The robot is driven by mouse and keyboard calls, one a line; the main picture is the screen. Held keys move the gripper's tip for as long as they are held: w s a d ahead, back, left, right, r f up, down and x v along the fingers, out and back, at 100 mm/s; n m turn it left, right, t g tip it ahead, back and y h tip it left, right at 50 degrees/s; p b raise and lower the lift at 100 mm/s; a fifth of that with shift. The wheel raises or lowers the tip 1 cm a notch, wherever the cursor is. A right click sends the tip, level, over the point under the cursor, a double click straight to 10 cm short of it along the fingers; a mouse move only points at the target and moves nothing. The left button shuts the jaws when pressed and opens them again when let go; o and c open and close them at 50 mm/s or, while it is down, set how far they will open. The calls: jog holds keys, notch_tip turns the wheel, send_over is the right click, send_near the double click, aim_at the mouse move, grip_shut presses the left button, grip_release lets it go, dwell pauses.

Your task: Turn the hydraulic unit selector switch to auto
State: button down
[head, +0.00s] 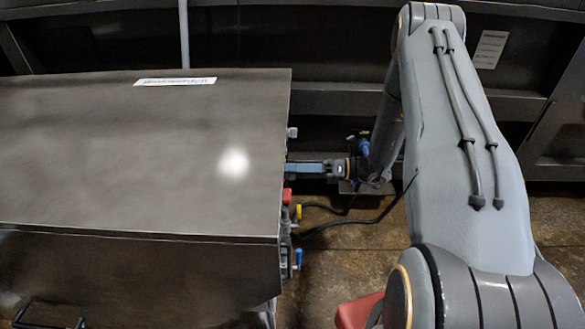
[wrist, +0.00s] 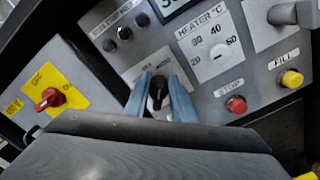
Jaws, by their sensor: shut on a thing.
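The selector switch is a black knob (wrist: 157,91) on the grey control panel (wrist: 205,88) in the wrist view. My gripper (wrist: 162,94) has its two blue fingers on either side of this knob and is shut on it. The label around the knob is mostly covered by the fingers, so I cannot read its setting. In the head view my gripper (head: 291,170) reaches left to the side of the large grey hydraulic unit (head: 130,150); the knob is hidden there.
Close around are a heater dial (wrist: 216,52), a red stop button (wrist: 236,104), a yellow fill button (wrist: 291,78) and a red rotary switch (wrist: 50,98) on a yellow plate. In the head view, black cables (head: 345,222) hang below my gripper beside the unit.

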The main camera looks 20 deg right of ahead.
jog(key=shift+f+m, duration=0.1)
jog(key=shift+m, duration=0.4)
jog(key=c, duration=1.8)
grip_release()
jog(key=shift+d, duration=0.1)
jog(key=v, duration=0.7)
jog(key=shift+s+d+b, duration=0.1)
jog(key=shift+d+b, duration=0.15)
jog(key=shift+b, duration=0.15)
